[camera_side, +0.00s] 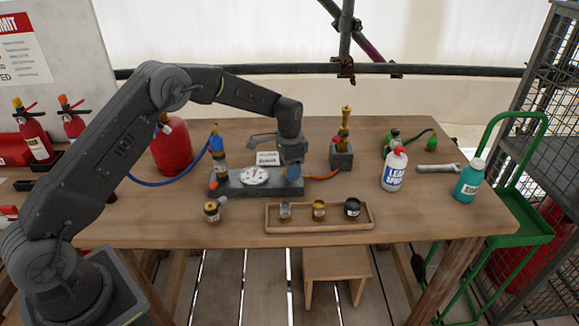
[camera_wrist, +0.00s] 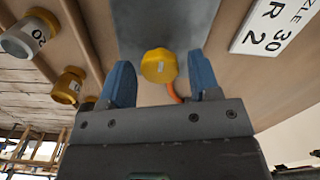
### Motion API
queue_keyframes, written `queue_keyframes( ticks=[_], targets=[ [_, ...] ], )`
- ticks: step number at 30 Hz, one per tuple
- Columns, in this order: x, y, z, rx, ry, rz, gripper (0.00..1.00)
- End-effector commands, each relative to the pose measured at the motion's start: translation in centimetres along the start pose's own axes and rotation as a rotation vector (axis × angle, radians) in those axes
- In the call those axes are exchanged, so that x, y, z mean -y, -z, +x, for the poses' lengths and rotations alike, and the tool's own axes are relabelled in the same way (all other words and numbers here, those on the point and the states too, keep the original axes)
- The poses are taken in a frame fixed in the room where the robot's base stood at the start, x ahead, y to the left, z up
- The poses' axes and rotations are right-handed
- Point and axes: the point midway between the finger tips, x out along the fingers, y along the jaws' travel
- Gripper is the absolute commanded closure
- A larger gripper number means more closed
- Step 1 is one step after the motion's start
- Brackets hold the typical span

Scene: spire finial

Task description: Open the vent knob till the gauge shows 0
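A dark grey manifold block (camera_side: 231,187) lies on the table with a round white gauge (camera_side: 254,176) on it. The gauge has a reddish needle; its reading is too small to tell. My gripper (camera_side: 293,188) points down at the manifold's right end. In the wrist view, a yellow knob (camera_wrist: 159,66) stands between the two blue fingers of my gripper (camera_wrist: 160,82), with gaps on both sides. The gripper is open and empty. In the side view the knob is hidden by the gripper. I cannot tell for sure that it is the vent knob.
A wooden tray (camera_side: 300,228) with three small pots is in front. A brass fitting on a grey block (camera_side: 341,158) stands right, joined by an orange hose (camera_side: 322,177). A white bottle (camera_side: 394,170), teal bottle (camera_side: 469,181) and red cylinder (camera_side: 171,148) stand farther off.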

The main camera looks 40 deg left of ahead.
Motion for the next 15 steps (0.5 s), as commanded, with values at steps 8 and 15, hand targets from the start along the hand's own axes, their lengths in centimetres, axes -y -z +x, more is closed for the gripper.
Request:
queue_keyframes(
  ticks=[8, 15],
  targets=[
    [0.0, 0.0, -0.04, 0.0, 0.0, 0.0, 0.7],
    [0.0, 0.0, -0.06, 0.0, 0.0, -0.001, 0.87]
  ],
)
